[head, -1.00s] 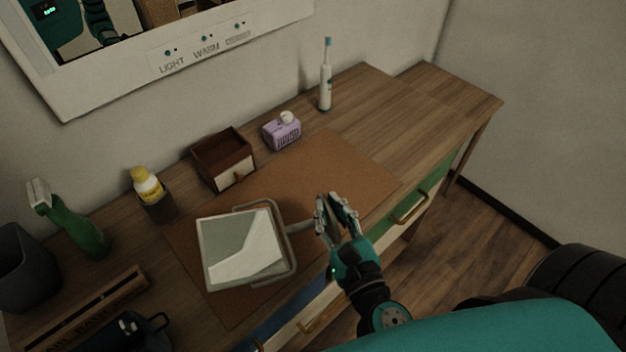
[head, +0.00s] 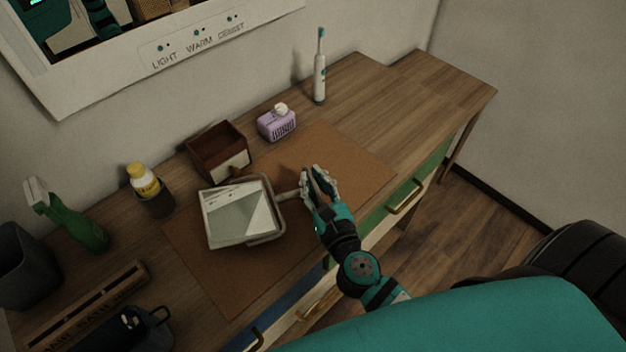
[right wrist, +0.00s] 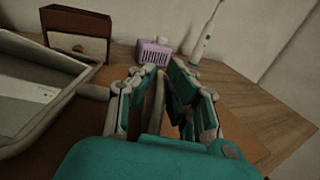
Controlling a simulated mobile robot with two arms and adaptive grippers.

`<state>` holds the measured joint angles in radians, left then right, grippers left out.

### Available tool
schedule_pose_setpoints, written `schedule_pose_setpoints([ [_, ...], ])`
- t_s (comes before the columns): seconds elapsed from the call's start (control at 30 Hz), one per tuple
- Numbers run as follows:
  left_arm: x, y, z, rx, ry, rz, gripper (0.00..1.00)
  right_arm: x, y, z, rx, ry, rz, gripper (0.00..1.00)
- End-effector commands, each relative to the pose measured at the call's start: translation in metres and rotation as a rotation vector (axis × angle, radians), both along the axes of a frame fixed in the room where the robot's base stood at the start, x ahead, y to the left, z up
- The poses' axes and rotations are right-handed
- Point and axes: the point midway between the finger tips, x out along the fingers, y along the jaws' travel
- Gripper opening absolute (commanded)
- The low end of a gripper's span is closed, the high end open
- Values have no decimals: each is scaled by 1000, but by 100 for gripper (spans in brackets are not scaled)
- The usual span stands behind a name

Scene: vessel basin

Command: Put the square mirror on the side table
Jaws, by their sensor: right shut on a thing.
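The square mirror (head: 238,218) has a light grey frame and a handle (head: 289,194) on its right side. It is over the brown mat (head: 330,150) on the long wooden counter, just in front of the small drawer box. Whether it touches the mat I cannot tell. My right gripper (head: 312,182) is shut on the mirror's handle. In the right wrist view the mirror (right wrist: 35,95) is at the left and the fingers (right wrist: 160,85) close around the handle. The side table (head: 445,80) adjoins the counter's right end, its visible top bare. My left gripper is out of view.
Behind the mat stand a wooden drawer box (head: 217,150), a purple soap box (head: 277,124) and an electric toothbrush (head: 319,70). A yellow-capped bottle (head: 143,182) and a green spray bottle (head: 75,220) stand left. The counter's right part is clear.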

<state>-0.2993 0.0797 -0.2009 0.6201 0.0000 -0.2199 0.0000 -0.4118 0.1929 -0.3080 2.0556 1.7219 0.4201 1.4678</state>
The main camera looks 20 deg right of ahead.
Motion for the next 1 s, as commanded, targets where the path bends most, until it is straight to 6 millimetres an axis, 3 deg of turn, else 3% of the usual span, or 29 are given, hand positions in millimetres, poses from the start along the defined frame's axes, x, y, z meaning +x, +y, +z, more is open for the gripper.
schedule_pose_setpoints([
  [0.13, -1, 0, -5, 0, 2, 0, 0, 0, 0, -4, 2, -2, 0, 0],
  [0.17, -1, 0, -3, 0, 2, 0, 0, 0, 0, -3, 1, 0, 0, 15],
  [0.33, -1, 0, -3, 0, 2, 0, 0, 0, 0, -3, 1, 0, 0, 34],
  [0.67, -1, 1, 2, 0, 2, 1, 0, -1, 0, 3, 0, 0, 0, 34],
  [1.0, -1, 1, -31, 1, 2, 1, 0, -67, 4, -5, 2, 5, 1, 34],
])
